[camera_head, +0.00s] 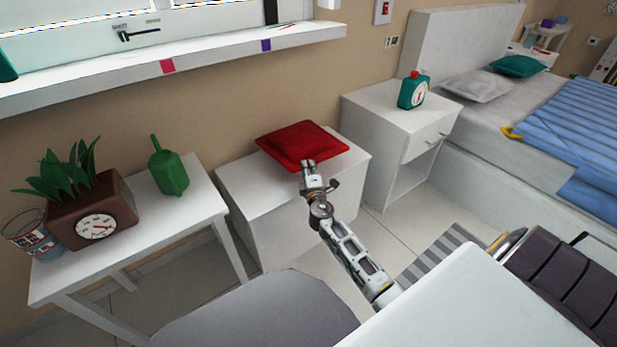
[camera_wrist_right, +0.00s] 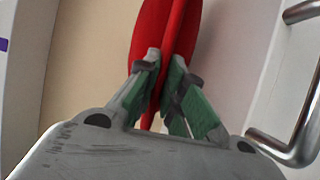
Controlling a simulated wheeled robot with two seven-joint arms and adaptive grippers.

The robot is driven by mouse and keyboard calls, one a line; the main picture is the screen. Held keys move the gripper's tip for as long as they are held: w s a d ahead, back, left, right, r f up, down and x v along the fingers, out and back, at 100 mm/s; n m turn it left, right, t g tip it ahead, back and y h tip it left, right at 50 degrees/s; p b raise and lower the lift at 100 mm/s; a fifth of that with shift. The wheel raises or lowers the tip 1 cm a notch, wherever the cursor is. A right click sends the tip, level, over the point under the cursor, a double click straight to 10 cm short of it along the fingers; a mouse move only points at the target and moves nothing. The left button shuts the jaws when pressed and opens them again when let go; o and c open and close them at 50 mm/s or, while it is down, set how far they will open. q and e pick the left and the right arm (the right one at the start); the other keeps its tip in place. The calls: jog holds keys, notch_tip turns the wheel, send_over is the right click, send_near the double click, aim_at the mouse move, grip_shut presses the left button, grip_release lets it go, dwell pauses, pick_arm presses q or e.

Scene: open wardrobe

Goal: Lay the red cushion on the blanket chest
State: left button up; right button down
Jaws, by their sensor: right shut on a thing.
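The red cushion (camera_head: 300,143) lies flat over the top of the white blanket chest (camera_head: 247,194), towards its back right. I cannot tell whether it rests on the chest or hovers just above it. My right gripper (camera_head: 308,165) is shut on the cushion's near edge. In the right wrist view the green-padded fingers of the gripper (camera_wrist_right: 170,90) pinch the red cushion (camera_wrist_right: 168,30) between them. My left gripper is not in view.
A side table (camera_head: 205,190) at left holds a green bottle-like object (camera_head: 168,167), a planter with a dial (camera_head: 95,212) and a jar (camera_head: 32,235). The chest's left top is clear.

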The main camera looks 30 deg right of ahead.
jog(key=shift+f+b, duration=0.85)
jog(key=shift+f, duration=0.35)
jog(key=shift+f+b, duration=0.45)
jog(key=shift+f, duration=0.2)
jog(key=c, duration=1.5)
grip_release()
jog(key=shift+s, duration=0.1)
